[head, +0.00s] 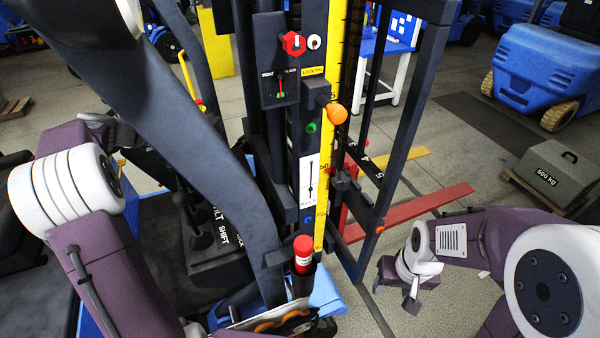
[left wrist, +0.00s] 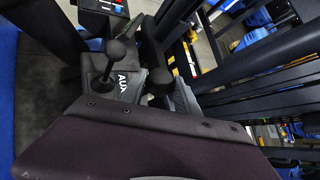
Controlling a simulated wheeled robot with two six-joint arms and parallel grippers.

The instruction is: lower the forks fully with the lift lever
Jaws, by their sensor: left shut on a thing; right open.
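The lever console (head: 215,262) stands at lower centre-left in the head view, with TILT and SHIFT labels; its far part is behind a dark pillar. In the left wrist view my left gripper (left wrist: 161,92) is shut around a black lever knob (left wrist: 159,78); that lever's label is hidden. A second black-knobbed lever (left wrist: 115,50) beside it stands by the AUX label. My right gripper (head: 412,298) is open and empty at lower right.
The mast carries a yellow height scale (head: 337,60), an orange knob (head: 336,113) and a red knob (head: 293,43). A red-capped cylinder (head: 303,254) stands at the near centre. A 500 kg weight (head: 548,170) sits at right.

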